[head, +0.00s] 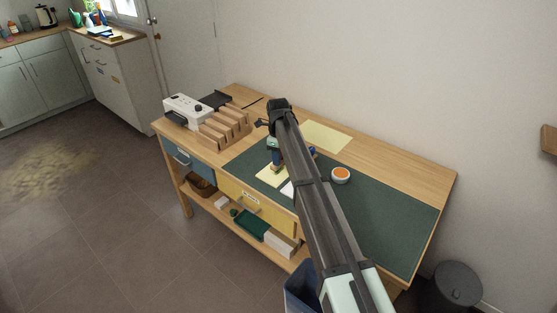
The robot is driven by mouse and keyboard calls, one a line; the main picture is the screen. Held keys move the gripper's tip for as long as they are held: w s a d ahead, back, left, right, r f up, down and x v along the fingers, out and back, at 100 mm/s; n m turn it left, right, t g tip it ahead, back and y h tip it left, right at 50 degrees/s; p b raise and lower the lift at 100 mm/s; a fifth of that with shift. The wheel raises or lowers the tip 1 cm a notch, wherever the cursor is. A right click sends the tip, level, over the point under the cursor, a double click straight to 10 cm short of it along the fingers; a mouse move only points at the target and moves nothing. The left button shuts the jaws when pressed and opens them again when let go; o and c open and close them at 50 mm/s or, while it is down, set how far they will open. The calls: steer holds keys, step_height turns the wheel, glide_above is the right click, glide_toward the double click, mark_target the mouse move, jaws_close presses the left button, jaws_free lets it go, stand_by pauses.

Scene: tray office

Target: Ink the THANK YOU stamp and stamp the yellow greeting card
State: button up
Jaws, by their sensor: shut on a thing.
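My gripper (276,155) points down over the left part of the green mat and is shut on a stamp (275,168), seen small, its lettering not readable. The stamp is over a pale yellow card (266,179) on the mat; I cannot tell whether its base touches the card. A round ink pad (341,174) with an orange top and white rim lies on the mat to the right of my arm. A small blue object (312,151), perhaps another stamp, is partly hidden behind my arm.
The green mat (400,219) is clear at right. A pale yellow sheet (326,136) lies behind my arm. A white card (287,188) is partly hidden by it. A slotted wooden rack (226,128) and a white box (187,110) stand at left. A dark bin (456,287) stands on the floor.

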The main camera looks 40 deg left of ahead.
steer(key=shift+r, duration=2.45)
steer(key=w+d+n, duration=0.2)
steer(key=w+d, duration=0.2)
steer(key=d, duration=0.9)
steer(key=w+d+n, duration=0.3)
steer(key=d, duration=0.9)
steer(key=w+d+n, duration=0.2)
steer(key=w+d, duration=0.2)
steer(key=d, duration=0.9)
steer(key=s+d+n, duration=0.2)
steer(key=d, duration=0.9)
steer(key=s+d+n, duration=0.3)
steer(key=d, duration=0.8)
steer(key=s+d+n, duration=0.2)
steer(key=d+n, duration=0.1)
steer(key=d, duration=0.9)
steer(key=shift+s+r, duration=0.2)
steer(key=shift+s, duration=0.1)
